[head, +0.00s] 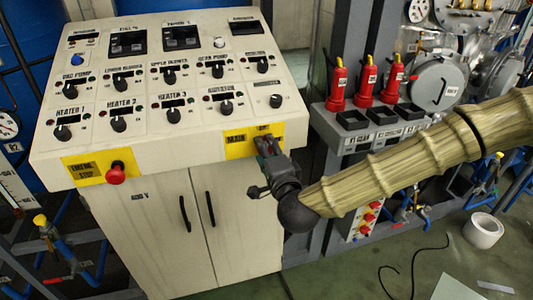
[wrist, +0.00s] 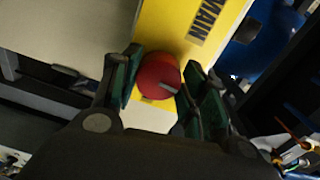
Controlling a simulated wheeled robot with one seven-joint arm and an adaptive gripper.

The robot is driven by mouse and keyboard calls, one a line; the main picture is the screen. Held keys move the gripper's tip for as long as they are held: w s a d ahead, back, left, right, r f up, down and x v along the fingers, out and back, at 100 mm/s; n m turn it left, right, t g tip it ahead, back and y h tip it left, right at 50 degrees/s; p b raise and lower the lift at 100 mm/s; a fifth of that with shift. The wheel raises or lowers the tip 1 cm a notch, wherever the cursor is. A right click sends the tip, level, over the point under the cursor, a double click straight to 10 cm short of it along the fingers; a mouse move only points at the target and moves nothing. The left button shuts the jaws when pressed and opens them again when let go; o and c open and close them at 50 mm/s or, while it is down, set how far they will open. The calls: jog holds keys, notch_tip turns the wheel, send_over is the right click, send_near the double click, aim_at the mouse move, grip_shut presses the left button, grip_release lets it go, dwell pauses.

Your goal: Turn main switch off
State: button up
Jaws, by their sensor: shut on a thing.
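The main switch is a red round knob (wrist: 158,77) with a light pointer line, on a yellow plate (wrist: 185,25) marked "MAIN" in the wrist view. In the head view the yellow plate (head: 238,141) sits at the lower right corner of the control panel, and my gripper hides the knob. My gripper (head: 266,150) reaches the plate from the front right. In the wrist view its two fingers (wrist: 158,88) stand on either side of the knob and are shut on it. The pointer line slants up to the right in that view.
The sloped control panel (head: 90,106) holds several black knobs and displays. A red emergency stop button (head: 116,173) is at its lower left. Cabinet doors (head: 160,235) are below. Red handles (head: 365,85) stand on a grey rack at right. A cable (head: 412,265) lies on the floor.

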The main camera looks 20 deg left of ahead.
jog(key=shift+n, duration=0.6)
jog(key=o, duration=1)
jog(key=shift+o, duration=0.2)
jog(key=shift+s, duration=0.1)
jog(key=v, duration=1.2)
jog(key=shift+f, duration=0.1)
